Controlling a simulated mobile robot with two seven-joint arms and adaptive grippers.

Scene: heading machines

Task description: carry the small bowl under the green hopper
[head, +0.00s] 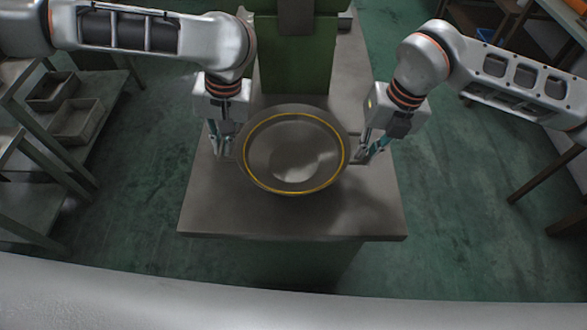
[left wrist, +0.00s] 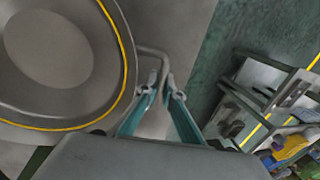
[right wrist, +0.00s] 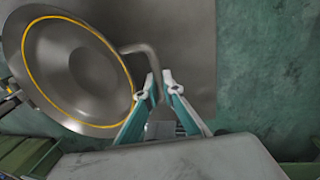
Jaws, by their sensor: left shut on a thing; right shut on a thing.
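The small bowl (head: 293,180) is a grey round dish with a yellow ring inside its rim and a bent handle on each side. It is over the grey table top in front of a green machine body (head: 297,60); whether it touches the top I cannot tell. My left gripper (head: 229,153) is shut on the left handle, which shows in the left wrist view (left wrist: 152,51). My right gripper (head: 367,153) is shut on the right handle, which shows in the right wrist view (right wrist: 140,48). I cannot make out a separate hopper.
The grey table top (head: 240,218) has bare room in front of the bowl. A metal rack (head: 35,170) with grey bins (head: 80,120) stands at the left. Brown benches (head: 548,160) stand at the right. The green floor is open on both sides.

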